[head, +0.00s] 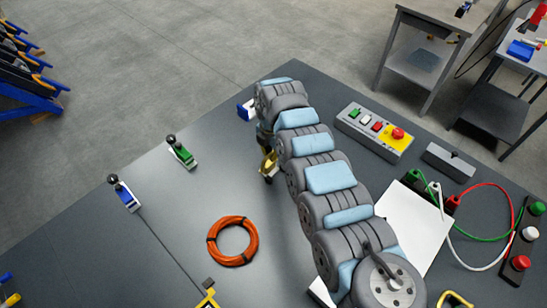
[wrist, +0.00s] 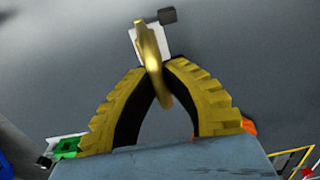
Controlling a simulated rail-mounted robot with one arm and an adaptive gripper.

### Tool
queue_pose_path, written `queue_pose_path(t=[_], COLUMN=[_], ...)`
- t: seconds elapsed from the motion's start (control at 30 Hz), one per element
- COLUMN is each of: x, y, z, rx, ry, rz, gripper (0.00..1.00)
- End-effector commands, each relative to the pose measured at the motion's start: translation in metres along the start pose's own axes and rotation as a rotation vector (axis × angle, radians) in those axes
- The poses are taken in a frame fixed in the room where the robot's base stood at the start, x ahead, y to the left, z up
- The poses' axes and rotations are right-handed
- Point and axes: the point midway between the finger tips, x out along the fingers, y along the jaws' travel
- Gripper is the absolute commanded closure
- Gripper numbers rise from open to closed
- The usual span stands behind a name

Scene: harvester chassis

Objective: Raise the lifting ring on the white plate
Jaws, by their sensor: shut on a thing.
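My gripper (wrist: 157,72) has two ribbed yellow fingers, which meet at their tips around a gold lifting ring (wrist: 151,48) in the wrist view. The ring shows nearly edge-on and stands up between the fingertips. The white plate (wrist: 141,34) is behind the ring, with a small dark block at its top edge. The fingers and ring hide part of the plate. In the head view my gripper (head: 268,165) is a small gold shape beside my arm, and the arm hides the white plate there. I cannot tell the ring's exact angle to the plate.
A green-handled lever (head: 181,152) and a blue-handled lever (head: 123,194) stand to the left. An orange cable coil (head: 211,240) lies on the grey table. A button box (head: 375,130) and a white sheet (head: 412,222) with wires are right of my arm.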

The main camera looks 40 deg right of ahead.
Motion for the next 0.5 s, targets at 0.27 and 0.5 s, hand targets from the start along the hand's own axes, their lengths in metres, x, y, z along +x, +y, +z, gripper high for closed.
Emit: queue_pose_path(t=[0.27, 0.5], x=[0.002, -0.002], y=[0.015, 0.023], z=[0.0, 0.001], rx=[-0.002, -0.001], ry=[-0.005, -0.005], rz=[0.002, 0.005], gripper=[1.0, 1.0])
